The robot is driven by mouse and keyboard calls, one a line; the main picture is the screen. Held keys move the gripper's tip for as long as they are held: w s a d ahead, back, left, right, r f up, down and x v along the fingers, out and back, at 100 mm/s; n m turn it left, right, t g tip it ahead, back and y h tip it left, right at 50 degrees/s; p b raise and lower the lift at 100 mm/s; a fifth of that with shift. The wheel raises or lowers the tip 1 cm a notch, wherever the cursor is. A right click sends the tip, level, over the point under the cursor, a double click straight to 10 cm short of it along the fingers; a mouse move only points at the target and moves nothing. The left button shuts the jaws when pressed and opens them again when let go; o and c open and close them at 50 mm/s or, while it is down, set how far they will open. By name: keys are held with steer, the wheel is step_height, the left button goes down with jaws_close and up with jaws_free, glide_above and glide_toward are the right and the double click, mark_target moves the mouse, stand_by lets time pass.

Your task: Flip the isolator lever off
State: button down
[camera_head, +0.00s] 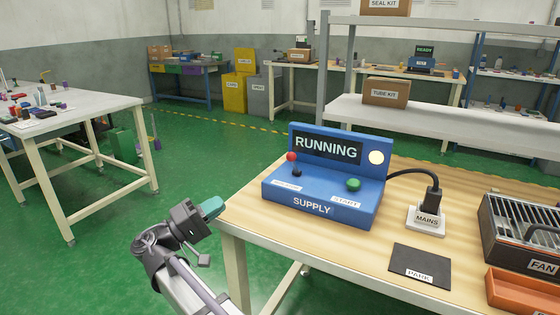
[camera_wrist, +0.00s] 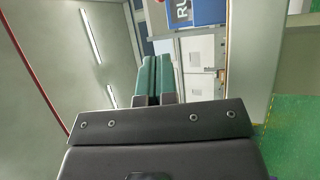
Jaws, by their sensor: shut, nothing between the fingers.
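The blue supply box (camera_head: 318,200) stands on the wooden bench, its screen reading RUNNING. The isolator lever (camera_head: 294,165) has a red ball tip on a dark base, at the box's left, and looks about upright. A green start button (camera_head: 353,184) is to its right. My gripper (camera_head: 213,207) has green fingers and is off the bench's left edge, left of and apart from the box. In the wrist view, my gripper's green fingers (camera_wrist: 155,78) are together and empty. A corner of the blue box (camera_wrist: 208,12) shows at the top there; the lever is not visible in that view.
A black plug sits in the MAINS socket (camera_head: 426,219), with a cable to the box. A dark PARK mat (camera_head: 420,263), a FAN unit (camera_head: 525,235) and an orange tray (camera_head: 522,293) are to the right. The bench (camera_head: 275,235) is bare at its front left.

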steer(key=p, duration=0.6)
glide_toward(294, 163)
steer(key=w+d+r, duration=0.1)
steer(key=d+r, duration=0.1)
steer(key=w+d+r, duration=0.1)
steer(key=d+r, duration=0.1)
steer(key=shift+w+d, duration=0.15)
steer(key=shift+w, duration=0.2)
